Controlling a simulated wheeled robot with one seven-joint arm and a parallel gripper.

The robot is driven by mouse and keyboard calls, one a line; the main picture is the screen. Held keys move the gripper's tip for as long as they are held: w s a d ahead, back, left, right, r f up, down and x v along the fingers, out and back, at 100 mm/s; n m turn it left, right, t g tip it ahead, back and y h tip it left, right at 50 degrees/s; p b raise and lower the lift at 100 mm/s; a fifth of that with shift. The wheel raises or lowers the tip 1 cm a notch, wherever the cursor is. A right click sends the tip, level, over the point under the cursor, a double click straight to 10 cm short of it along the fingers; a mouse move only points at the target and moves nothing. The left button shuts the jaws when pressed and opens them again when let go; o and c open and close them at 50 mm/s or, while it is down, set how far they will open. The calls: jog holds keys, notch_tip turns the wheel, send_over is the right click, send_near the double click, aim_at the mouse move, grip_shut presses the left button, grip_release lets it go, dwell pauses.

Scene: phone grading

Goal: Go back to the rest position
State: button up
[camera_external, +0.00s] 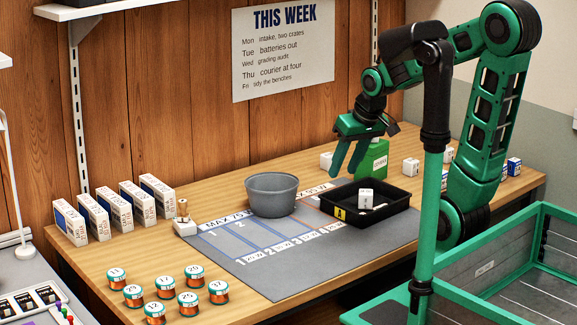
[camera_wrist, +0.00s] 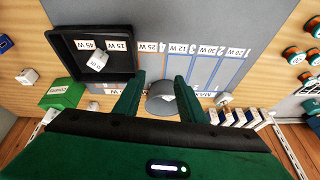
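My green gripper (camera_external: 349,158) hangs in the air above the back of the bench, near the black tray and the grey bowl. In the wrist view its two fingers (camera_wrist: 157,100) are spread apart with nothing held between them. The grey bowl (camera_external: 272,196) stands on the grey mat (camera_external: 290,262); in the wrist view part of the bowl (camera_wrist: 160,104) shows between and beyond the fingers. The black tray (camera_external: 400,221) is to the right of the bowl, and a white block (camera_external: 366,198) sits in it.
A green box (camera_external: 374,160) stands behind the tray, close to my gripper. Several boxes (camera_external: 140,205) line the back left. Several labelled spools (camera_external: 188,303) sit at the front left. A green-framed crate (camera_external: 500,270) is at the lower right. The mat's front is clear.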

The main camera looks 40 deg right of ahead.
jog(key=s+d+m+g, duration=0.2)
jog(key=s+d, duration=0.4)
jog(key=s, duration=0.3)
jog(key=s+d+f+m+g, duration=0.1)
jog(key=s+d+m+g, duration=0.1)
jog(key=s+d, duration=0.4)
jog(key=s+m, duration=0.1)
jog(key=s, duration=0.2)
jog(key=shift+s+d+g, duration=0.3)
jog(key=shift+s+d, duration=0.1)
